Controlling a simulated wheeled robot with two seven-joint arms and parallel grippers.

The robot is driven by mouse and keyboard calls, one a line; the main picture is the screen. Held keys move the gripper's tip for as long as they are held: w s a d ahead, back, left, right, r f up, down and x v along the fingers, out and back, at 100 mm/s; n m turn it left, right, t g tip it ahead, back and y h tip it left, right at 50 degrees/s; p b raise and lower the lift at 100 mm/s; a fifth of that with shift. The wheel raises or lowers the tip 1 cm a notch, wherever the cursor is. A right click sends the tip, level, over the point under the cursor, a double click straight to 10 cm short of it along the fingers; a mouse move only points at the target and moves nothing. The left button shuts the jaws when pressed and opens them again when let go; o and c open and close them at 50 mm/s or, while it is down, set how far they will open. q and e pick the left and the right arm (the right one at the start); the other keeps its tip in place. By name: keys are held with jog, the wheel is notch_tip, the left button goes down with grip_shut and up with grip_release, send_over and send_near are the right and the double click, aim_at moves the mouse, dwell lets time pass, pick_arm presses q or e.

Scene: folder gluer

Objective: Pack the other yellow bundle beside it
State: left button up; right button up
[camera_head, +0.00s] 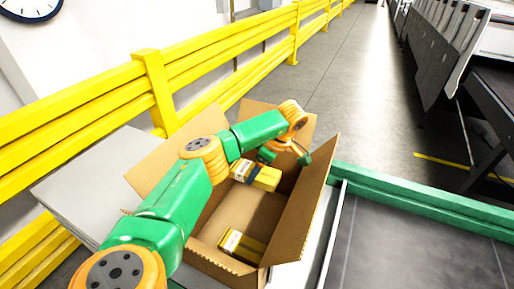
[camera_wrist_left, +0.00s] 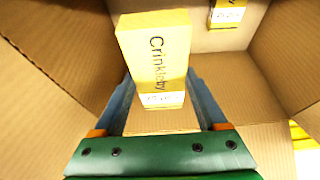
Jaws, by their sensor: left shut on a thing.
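An open cardboard box (camera_head: 232,206) stands with its flaps spread. One yellow bundle (camera_head: 242,245) with a white label lies on the box floor at the near end; it also shows at the top of the left wrist view (camera_wrist_left: 228,12). My left gripper (camera_wrist_left: 160,84) reaches down into the far end of the box and is shut on the other yellow bundle (camera_wrist_left: 155,50), with a finger on each side. This held bundle also shows in the head view (camera_head: 264,178), partly behind my arm. I cannot tell whether it touches the box floor. My right gripper is out of view.
The box floor between the two bundles is clear. Raised flaps surround the opening, with a tall one (camera_head: 305,205) on the right. A yellow guard rail (camera_head: 155,90) runs behind on the left. A green rail (camera_head: 420,202) and dark surface lie to the right.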

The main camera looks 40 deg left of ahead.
pick_arm(q)
jog(key=shift+d+f, duration=0.1)
jog(key=shift+f, duration=0.45)
jog(key=o, duration=1.4)
jog(key=shift+d+r+b, duration=0.15)
jog(key=shift+r+b, duration=0.15)
jog(key=shift+b, duration=0.1)
jog(key=b+v, duration=0.1)
jog(key=v, duration=0.2)
jog(key=shift+w+d+r, duration=0.1)
jog(key=shift+r, duration=0.15)
jog(key=v, duration=0.3)
